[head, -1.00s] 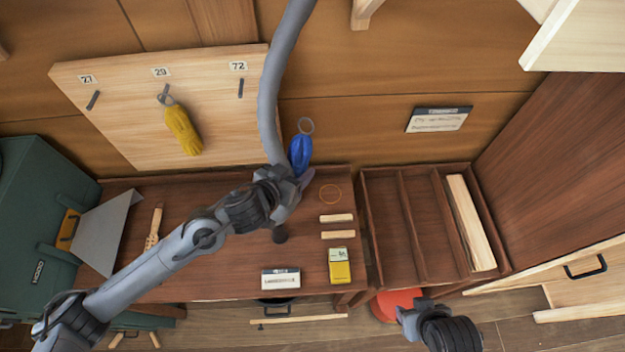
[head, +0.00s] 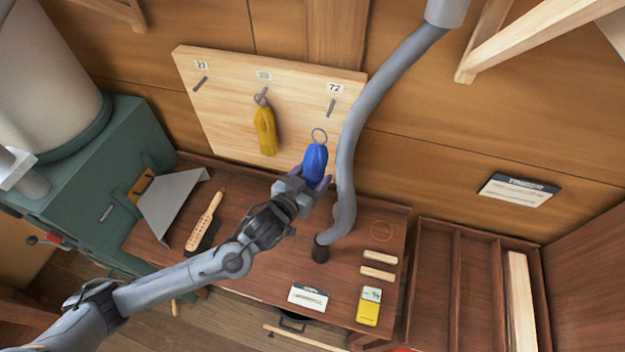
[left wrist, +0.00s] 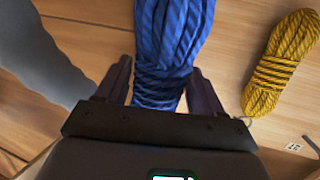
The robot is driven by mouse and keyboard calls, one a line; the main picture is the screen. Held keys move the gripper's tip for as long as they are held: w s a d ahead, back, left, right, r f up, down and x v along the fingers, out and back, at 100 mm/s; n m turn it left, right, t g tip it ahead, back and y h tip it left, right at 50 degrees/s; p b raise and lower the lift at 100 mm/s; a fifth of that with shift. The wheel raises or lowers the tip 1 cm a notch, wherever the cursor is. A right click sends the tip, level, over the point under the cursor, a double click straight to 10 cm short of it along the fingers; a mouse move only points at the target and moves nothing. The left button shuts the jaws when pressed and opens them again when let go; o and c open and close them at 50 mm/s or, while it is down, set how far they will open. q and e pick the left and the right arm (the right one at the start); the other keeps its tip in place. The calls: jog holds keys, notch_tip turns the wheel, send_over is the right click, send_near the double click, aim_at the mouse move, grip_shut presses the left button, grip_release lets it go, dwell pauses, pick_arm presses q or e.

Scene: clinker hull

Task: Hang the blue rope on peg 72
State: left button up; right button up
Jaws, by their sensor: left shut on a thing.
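The blue rope (head: 315,162) is a bundled hank with a grey ring at its top. My left gripper (head: 316,183) is shut on its lower part and holds it upright, in front of the pegboard's lower right edge. In the left wrist view the blue rope (left wrist: 172,45) stands between the two dark fingers of the left gripper (left wrist: 160,90). Peg 72 (head: 331,108) is a bare dark peg under its label, above and slightly right of the ring. The ring is apart from the peg. My right gripper is out of view.
A yellow rope (head: 264,130) hangs on the middle peg; peg 27 (head: 200,84) is bare. A grey hose (head: 347,150) rises from the workbench (head: 250,262) just right of the blue rope. A wooden brush (head: 205,222) and a yellow box (head: 369,306) lie on the bench.

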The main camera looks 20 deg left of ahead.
pick_arm(q)
jog(key=w+a+f+b, duration=0.1)
jog(key=w+b, duration=0.1)
jog(key=w, duration=0.6)
jog(key=shift+w+b, duration=0.3)
jog(key=shift+w, duration=0.05)
dwell(0.5)
jog(key=shift+f, duration=0.1)
dwell(0.7)
jog(key=o, duration=1.3)
jog(key=shift+c, duration=0.2)
